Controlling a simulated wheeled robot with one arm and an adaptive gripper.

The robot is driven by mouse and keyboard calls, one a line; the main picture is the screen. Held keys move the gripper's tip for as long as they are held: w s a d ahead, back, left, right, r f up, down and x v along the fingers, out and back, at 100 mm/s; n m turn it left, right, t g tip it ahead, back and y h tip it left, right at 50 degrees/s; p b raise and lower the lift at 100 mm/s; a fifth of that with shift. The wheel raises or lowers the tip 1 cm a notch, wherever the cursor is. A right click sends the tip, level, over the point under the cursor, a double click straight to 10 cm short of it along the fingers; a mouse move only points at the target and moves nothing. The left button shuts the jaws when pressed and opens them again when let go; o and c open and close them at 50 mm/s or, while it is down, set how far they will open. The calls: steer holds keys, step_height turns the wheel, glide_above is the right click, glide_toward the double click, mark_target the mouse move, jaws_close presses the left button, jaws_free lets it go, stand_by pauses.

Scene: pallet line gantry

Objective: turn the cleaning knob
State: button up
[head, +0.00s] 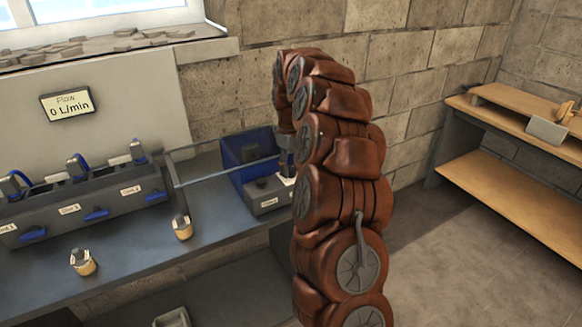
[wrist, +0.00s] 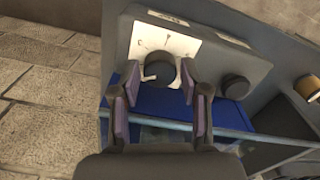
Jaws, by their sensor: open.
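A grey control box (wrist: 285,72) carries two black knobs in the wrist view. One dark knob (wrist: 161,72) with a pale pointer sits on a white dial plate (wrist: 178,45) with marks around it. The other black knob (wrist: 236,87) is to its right, without a dial plate. The labels are too small to read, so I cannot tell which is the cleaning knob. My gripper (wrist: 160,78) is open, its fingers on either side of the dial knob; contact is not clear. In the head view the grey box (head: 267,204) stands by a blue bin, and my arm partly hides it.
The blue bin (head: 235,150) is behind the box. A thin rail (head: 215,178) runs beside it. To the left are a lever manifold (head: 100,200), two brass-coloured fittings (head: 183,228) and a flow display reading 0 L/min (head: 67,104). A wooden shelf (head: 510,205) stands right.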

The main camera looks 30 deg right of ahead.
mark_target(290, 168)
step_height(290, 168, up, 12)
steer(key=shift+f, duration=0.25)
stand_by(0.4)
steer(key=shift+a, duration=0.1)
stand_by(0.4)
steer(key=s+a+r+p, duration=0.2)
steer(key=s+a+r, duration=0.1)
steer(key=s+a, duration=1.2)
steer(key=s+a+f+m+p, duration=0.1)
steer(key=s+a+f, duration=0.1)
steer(key=s, duration=0.6)
steer(key=s+a+f+m+g, duration=0.1)
steer(key=s+a+f, duration=0.2)
steer(key=s, duration=0.5)
steer(key=s+a+f+p, duration=0.1)
steer(key=s+a+f, duration=0.2)
steer(key=s, duration=0.4)
steer(key=shift+s+a+f+m+g+p, duration=0.2)
steer(key=shift+s+a+m+g+p, duration=0.15)
steer(key=shift+s+a+m+g, duration=0.1)
